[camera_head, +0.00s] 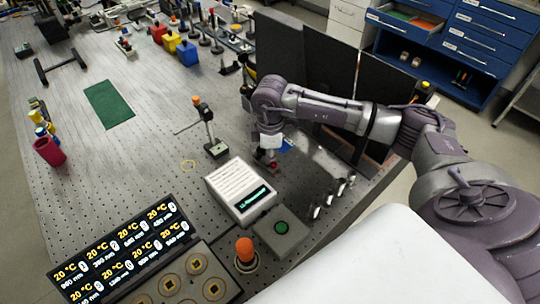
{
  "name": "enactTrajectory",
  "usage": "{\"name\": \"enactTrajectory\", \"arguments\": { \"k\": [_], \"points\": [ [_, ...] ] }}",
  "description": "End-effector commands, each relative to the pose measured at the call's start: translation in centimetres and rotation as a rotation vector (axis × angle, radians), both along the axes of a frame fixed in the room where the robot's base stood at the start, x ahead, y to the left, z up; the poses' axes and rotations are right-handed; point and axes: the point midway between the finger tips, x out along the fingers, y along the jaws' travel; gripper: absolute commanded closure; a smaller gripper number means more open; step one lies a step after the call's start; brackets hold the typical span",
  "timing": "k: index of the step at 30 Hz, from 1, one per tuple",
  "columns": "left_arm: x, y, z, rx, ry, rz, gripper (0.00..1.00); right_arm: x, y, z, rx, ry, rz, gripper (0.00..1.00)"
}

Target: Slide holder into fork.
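My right gripper (270,155) points down low over the bench, right of centre. A small red-topped piece (272,165) on a dark foot shows just under its fingertips; I cannot tell whether the fingers are closed on it. A post holder with an orange top (204,125) and a thin side rod stands upright on a dark base, to the left of the gripper and apart from it. I cannot make out for certain which parts are the holder and the fork. A small blue piece (286,145) lies just right of the gripper. My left gripper is not in view.
A white box with a green display (240,190), a grey box with a green button (281,233) and an orange knob (245,250) stand in front. Black panels (280,50) rise behind my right arm. The perforated bench (110,160) is clear at centre left.

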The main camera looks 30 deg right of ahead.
Motion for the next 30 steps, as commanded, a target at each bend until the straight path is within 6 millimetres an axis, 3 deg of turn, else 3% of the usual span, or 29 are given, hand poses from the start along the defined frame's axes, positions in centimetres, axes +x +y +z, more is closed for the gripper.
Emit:
{"name": "enactTrajectory", "arguments": {
  "k": [1,5,15,19,24,30],
  "points": [
    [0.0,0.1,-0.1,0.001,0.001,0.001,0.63,-1.0,0.6,-0.7,0.007,0.035,0.012,0.73],
    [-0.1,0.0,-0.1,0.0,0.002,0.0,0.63,-0.9,0.6,0.7,0.007,0.03,0.013,0.73],
    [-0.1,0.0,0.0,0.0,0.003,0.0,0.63,-0.1,0.1,8.2,0.004,0.009,0.005,0.73],
    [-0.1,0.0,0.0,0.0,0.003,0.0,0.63,0.0,0.0,10.2,0.003,0.006,0.003,0.73],
    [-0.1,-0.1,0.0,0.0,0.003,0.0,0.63,0.1,-0.1,11.6,0.003,0.004,0.0,0.73],
    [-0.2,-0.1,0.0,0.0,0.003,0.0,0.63,0.1,-0.2,11.8,0.003,0.004,0.0,0.73]
  ]
}}
